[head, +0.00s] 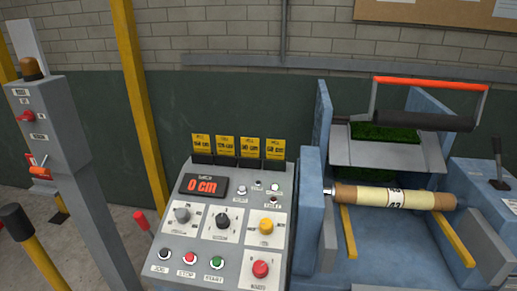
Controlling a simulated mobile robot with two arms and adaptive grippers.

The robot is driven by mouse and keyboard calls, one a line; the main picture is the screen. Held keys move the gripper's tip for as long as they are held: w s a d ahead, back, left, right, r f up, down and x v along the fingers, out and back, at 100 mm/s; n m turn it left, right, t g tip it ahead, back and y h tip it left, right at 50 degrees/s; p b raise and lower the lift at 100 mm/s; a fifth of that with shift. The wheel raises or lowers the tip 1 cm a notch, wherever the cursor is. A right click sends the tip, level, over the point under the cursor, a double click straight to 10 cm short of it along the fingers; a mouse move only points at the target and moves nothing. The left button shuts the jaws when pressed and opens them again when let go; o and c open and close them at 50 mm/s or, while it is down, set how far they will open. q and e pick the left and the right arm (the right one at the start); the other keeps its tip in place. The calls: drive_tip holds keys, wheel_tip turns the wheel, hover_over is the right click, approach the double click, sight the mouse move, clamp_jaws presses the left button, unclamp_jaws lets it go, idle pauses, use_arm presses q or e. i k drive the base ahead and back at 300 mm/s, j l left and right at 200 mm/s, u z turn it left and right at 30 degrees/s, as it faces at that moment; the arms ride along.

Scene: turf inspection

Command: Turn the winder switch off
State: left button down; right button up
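Neither of my grippers shows in the head view. A grey control pedestal (57,128) at the left carries a red rotary switch (25,117) and, lower down, a switch with an orange handle (40,166).
The display (204,186) reads 0 cm. Black, red and green buttons (217,262) line the panel front. A blue machine (385,242) at the right holds a cardboard roll (395,197) below green turf (385,132).

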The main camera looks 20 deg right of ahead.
sight(260, 268)
drive_tip(key=z, duration=0.9)
